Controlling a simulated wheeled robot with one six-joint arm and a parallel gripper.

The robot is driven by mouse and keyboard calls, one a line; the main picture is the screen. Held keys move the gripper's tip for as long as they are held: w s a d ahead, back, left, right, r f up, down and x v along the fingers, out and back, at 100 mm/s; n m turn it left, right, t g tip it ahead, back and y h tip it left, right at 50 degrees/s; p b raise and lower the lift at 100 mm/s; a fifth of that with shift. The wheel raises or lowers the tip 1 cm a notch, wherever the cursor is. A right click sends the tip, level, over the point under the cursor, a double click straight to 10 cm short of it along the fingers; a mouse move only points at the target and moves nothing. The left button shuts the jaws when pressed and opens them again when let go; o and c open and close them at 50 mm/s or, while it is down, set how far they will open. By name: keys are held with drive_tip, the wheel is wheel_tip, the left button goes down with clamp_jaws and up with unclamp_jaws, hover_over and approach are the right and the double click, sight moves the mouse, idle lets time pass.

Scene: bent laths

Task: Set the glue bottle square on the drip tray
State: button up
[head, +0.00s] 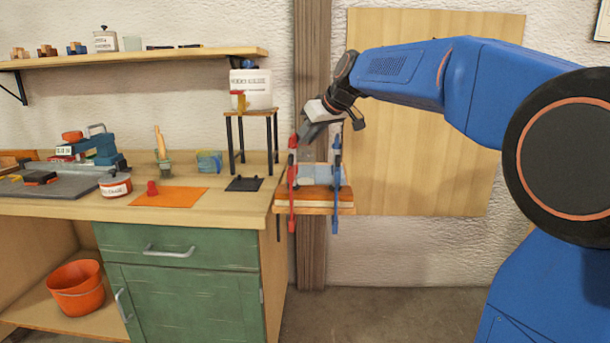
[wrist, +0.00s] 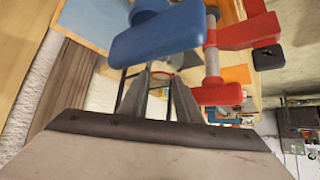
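A small yellow bottle with a red top (head: 239,101), which looks like the glue bottle, stands on a small raised wooden stand (head: 262,113), in front of a large white labelled container. A dark flat tray (head: 244,184), which looks like the drip tray, lies on the bench right of the orange mat, with nothing seen on it. My gripper (head: 307,140) is right of the stand, close above the clamped laths. In the wrist view my gripper's (wrist: 160,82) fingers are apart with nothing held between them.
A red clamp (head: 292,185) and a blue clamp (head: 337,185) stand upright at the bench's right end, close to my gripper; both loom large in the wrist view. An orange mat (head: 180,197) with a small red object, a jar (head: 115,186) and tools occupy the bench left of the tray.

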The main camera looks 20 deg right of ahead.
drive_tip(key=x, duration=0.3)
drive_tip(key=shift+w+a+f, duration=0.1)
drive_tip(key=shift+w+f, duration=0.15)
drive_tip(key=shift+f, duration=0.1)
clamp_jaws()
